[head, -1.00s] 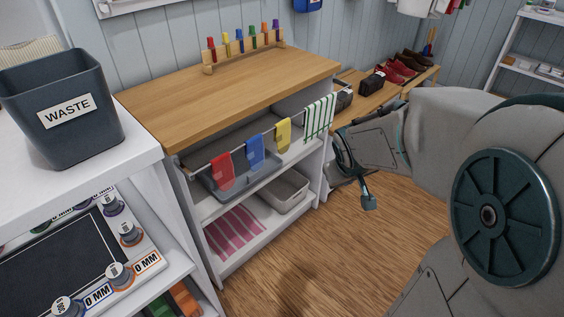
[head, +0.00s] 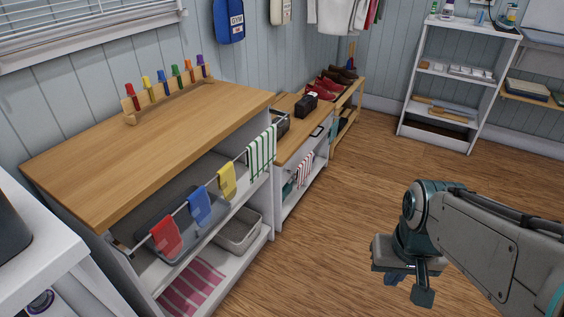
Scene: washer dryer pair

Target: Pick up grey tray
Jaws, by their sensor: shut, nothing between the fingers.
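A wide blue-grey tray (head: 153,218) sits on the upper shelf of the wooden-topped unit. The rail and its hanging cloths partly hide it. A smaller light grey bin (head: 240,236) stands on the shelf below, to the right of a striped cloth. I cannot tell for sure which of the two is the task's grey tray. My gripper (head: 409,287) points down over the open floor, right of the unit and well apart from both. It is shut and empty.
A rail along the unit's front carries a red cloth (head: 166,237), a blue cloth (head: 200,207), a yellow cloth (head: 227,180) and a striped towel (head: 262,153). A low bench (head: 291,146) adjoins the unit. The wooden floor (head: 350,205) is clear.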

